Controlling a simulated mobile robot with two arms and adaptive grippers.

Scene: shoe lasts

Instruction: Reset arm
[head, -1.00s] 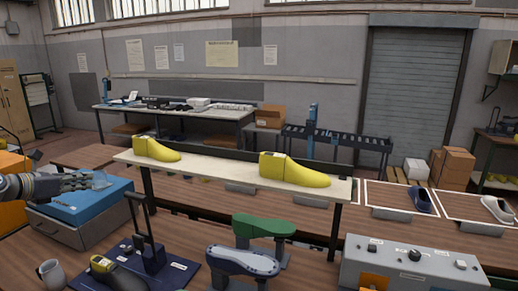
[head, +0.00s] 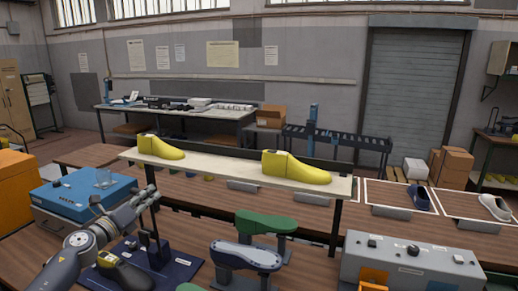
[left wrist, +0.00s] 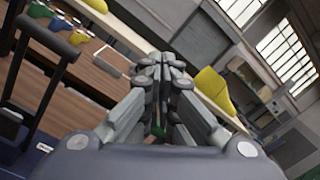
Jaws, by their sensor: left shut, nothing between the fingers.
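My left gripper (head: 146,193) reaches in from the lower left in the head view, over the dark blue stand base and left of the white shelf's near post. In the left wrist view its fingers (left wrist: 162,65) are together with nothing between them. Two yellow shoe lasts stand on the white shelf (head: 225,169): one at the left (head: 160,148) and one at the right (head: 295,168). A yellow last also shows in the left wrist view (left wrist: 213,90). My right gripper is in neither view.
A blue box (head: 82,192) sits left of my arm. A dark last (head: 125,271) lies on the blue base (head: 185,270). Green (head: 265,222) and blue-grey (head: 245,257) sole forms stand at front centre. A grey control box (head: 410,265) is at front right.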

